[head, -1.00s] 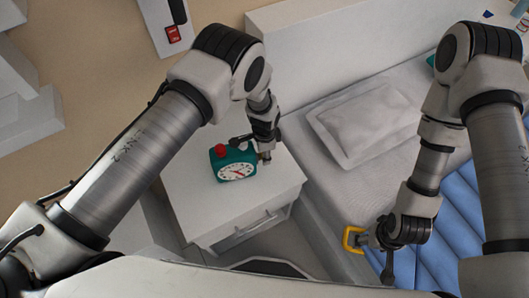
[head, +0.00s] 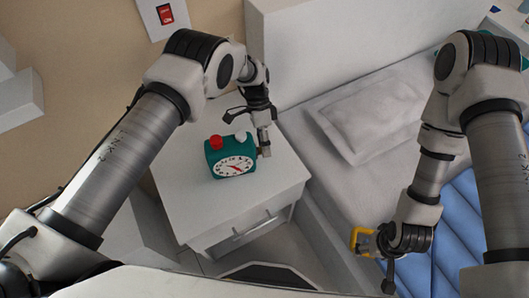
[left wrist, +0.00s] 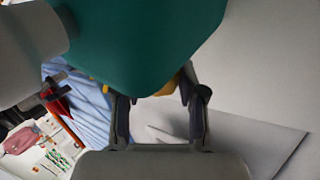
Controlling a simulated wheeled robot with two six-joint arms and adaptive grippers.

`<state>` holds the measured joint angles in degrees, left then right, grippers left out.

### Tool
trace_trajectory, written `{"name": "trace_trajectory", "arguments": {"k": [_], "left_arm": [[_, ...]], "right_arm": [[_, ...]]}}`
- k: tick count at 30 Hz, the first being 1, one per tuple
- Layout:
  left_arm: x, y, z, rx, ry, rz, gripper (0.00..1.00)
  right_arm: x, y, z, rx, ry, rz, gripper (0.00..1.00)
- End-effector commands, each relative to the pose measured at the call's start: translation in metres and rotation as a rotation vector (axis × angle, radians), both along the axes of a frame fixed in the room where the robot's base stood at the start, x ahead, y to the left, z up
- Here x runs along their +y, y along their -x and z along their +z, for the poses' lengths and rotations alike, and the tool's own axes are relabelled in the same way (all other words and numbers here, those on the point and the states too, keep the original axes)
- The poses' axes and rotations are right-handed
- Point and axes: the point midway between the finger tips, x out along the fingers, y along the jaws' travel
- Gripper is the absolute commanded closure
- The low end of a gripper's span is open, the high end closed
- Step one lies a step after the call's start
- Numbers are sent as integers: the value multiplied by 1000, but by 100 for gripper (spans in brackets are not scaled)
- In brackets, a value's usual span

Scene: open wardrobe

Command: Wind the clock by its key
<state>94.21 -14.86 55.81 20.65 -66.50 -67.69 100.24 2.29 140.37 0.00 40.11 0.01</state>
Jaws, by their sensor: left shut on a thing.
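The teal alarm clock (head: 218,160) stands on the white nightstand (head: 195,215), its white dial (head: 235,166) facing me. A red knob (head: 216,142) and a pale knob (head: 240,136) are on its top. My left gripper (head: 264,149) is close beside and behind the clock's right side. In the left wrist view the clock's teal body (left wrist: 145,45) fills the upper middle. A yellow part, apparently the key (left wrist: 170,88), shows between the fingers, mostly hidden by the clock. My left gripper is shut on it. My right gripper (head: 378,242) is at the lower right, away from the clock.
A yellow loop-shaped thing (head: 359,238) is at my right gripper; whether it is gripped is unclear. The bed with a pillow (head: 365,115) and blue cover (head: 455,235) lies right of the nightstand. The nightstand's front top is clear.

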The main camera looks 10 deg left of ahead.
Motion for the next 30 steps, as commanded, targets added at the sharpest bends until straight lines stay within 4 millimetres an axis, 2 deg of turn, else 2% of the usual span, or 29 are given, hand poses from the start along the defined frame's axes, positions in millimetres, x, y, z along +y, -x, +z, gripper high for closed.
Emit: {"name": "trace_trajectory", "arguments": {"k": [1,4,18,19,21,30], "left_arm": [[1,1,-9,17,5,0,95],[1,1,-7,44,14,0,95],[1,2,-3,66,20,-1,95],[1,2,-3,66,20,-1,57],[1,1,-3,66,20,0,34],[1,0,-1,62,21,0,34]], "right_arm": [[0,0,-13,0,0,0,34],[0,0,-18,0,0,0,34],[0,0,-20,-1,0,0,34],[0,0,-20,-1,0,0,34],[0,0,-20,-1,0,0,34],[0,0,-20,0,0,0,34]]}}
